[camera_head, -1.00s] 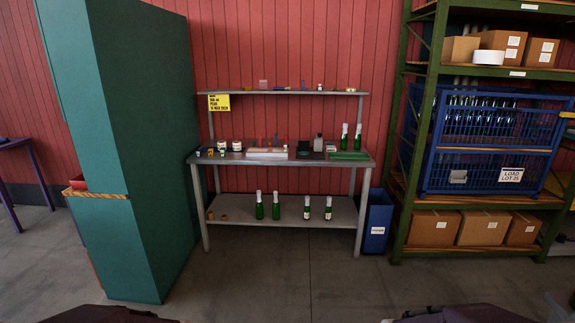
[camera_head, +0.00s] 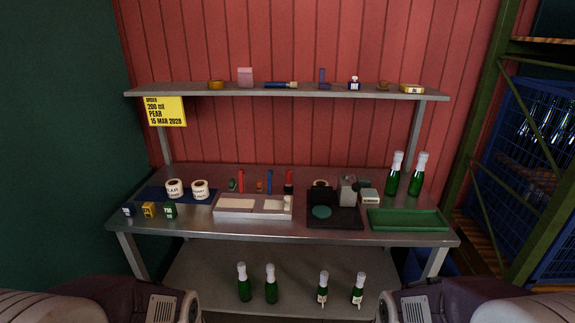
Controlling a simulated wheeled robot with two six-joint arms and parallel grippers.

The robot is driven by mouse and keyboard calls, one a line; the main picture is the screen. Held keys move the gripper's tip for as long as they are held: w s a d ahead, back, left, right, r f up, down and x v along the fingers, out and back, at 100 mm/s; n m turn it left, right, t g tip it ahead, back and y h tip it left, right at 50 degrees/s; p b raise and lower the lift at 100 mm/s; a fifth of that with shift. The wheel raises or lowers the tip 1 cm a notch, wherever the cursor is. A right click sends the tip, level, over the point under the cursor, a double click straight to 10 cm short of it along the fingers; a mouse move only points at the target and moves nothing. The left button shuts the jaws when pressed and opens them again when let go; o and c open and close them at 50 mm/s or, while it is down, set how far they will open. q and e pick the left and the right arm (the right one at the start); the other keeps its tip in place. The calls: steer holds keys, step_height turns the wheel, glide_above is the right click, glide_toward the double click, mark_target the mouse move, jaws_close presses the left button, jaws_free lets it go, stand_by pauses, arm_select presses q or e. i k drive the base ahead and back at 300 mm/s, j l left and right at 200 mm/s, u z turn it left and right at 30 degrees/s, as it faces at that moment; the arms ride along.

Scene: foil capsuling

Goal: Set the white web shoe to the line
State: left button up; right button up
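A steel workbench (camera_head: 300,233) stands ahead of me. A white tray-like unit (camera_head: 252,216) sits at its middle front, with pale panels and a small white block (camera_head: 286,203) at its right end. Right of it is a black device (camera_head: 345,222) with a round green disc (camera_head: 321,212) and a grey upright part (camera_head: 347,190). I cannot tell which white piece is the web shoe, and no set line is readable at this distance. Parts of my arms show at the bottom left and bottom right corners, well short of the bench. Neither gripper's fingers show.
Two label rolls (camera_head: 175,188) (camera_head: 200,189) sit on the bench's left. Green bottles (camera_head: 393,176) stand behind a green tray (camera_head: 407,220) on the right. More bottles (camera_head: 271,285) stand on the lower shelf. A yellow order sign (camera_head: 165,111) hangs at the upper shelf's left.

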mark_target(285, 205)
steer(key=i+l+u, duration=0.2)
steer(key=i, duration=0.35)
steer(key=i+u, duration=0.25)
steer(key=i, duration=0.35)
